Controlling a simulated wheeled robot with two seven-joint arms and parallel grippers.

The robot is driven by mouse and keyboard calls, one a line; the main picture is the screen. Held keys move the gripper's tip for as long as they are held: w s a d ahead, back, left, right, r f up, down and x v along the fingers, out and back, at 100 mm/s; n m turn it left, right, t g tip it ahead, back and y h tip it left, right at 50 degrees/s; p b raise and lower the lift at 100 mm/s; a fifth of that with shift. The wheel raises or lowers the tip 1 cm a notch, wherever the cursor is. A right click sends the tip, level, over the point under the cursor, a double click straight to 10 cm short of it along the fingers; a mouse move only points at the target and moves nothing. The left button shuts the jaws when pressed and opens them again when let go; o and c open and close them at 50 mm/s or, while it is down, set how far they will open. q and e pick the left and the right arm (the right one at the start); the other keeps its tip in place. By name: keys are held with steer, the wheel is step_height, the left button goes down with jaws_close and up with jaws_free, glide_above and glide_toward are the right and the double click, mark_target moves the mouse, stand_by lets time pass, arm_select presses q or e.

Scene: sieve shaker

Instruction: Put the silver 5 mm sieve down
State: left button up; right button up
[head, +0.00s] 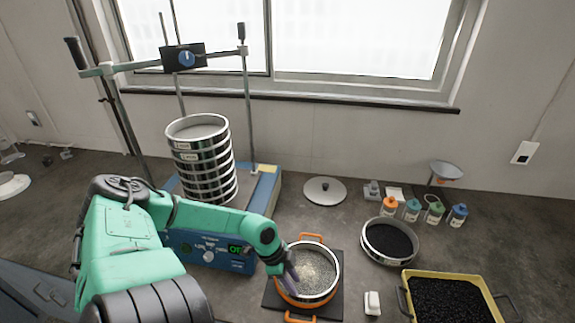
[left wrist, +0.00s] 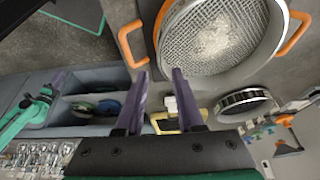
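A silver sieve (head: 318,291) with pale material on its mesh sits in an orange-handled pan on a dark square plate (head: 272,297), front centre. Its size marking cannot be read. In the left wrist view the sieve (left wrist: 222,65) shows its mesh and pale heap beyond my fingertips. My left gripper (head: 289,283), with purple fingers, is at the sieve's left rim. In the left wrist view the fingers (left wrist: 162,74) stand apart with a gap between them. Whether they touch the rim I cannot tell. My right gripper is not seen.
A stack of silver sieves (head: 206,170) stands on the blue shaker (head: 262,195) at the back left. Right are a lid (head: 324,191), a sieve of black grains (head: 390,258), several bottles (head: 411,210), a yellow tray (head: 409,276) and a small white block (head: 372,303).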

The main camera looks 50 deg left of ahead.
arm_select(q)
steer(key=shift+p+v, duration=0.5)
steer(key=shift+v, duration=1.8)
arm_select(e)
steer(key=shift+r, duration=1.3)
arm_select(q)
steer(key=shift+f, duration=0.1)
